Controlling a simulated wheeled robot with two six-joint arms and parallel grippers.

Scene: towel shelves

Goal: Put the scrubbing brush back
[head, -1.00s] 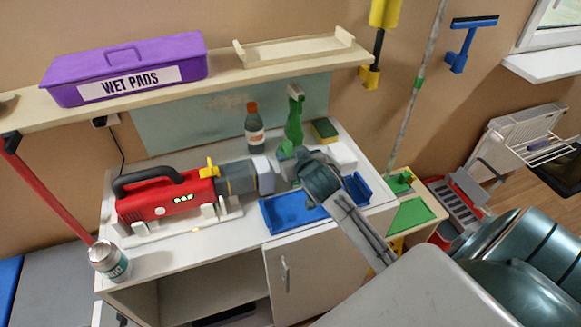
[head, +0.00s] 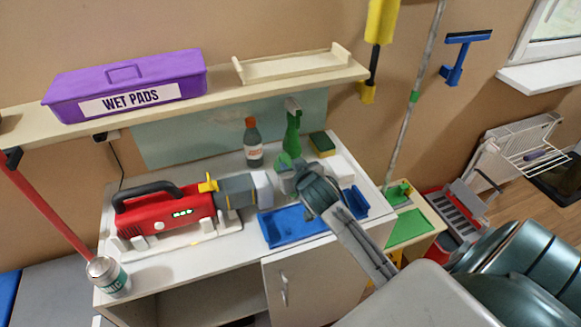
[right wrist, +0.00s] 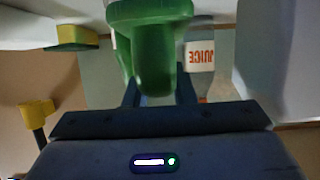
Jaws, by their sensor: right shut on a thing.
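My right gripper (head: 288,178) is over the back of the white cabinet top. In the right wrist view, which is upside down, its fingers (right wrist: 160,95) are shut on a green thing (right wrist: 155,55) with a wide, rounded end. My left gripper is not in view.
Close by are a juice bottle (head: 253,145), a sponge (head: 322,143), a blue tray (head: 290,228) and a red machine (head: 165,213). The shelf above holds a purple box (head: 125,85) and an empty cream tray (head: 290,68). A purple-handled item lies on the white rack (head: 525,140).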

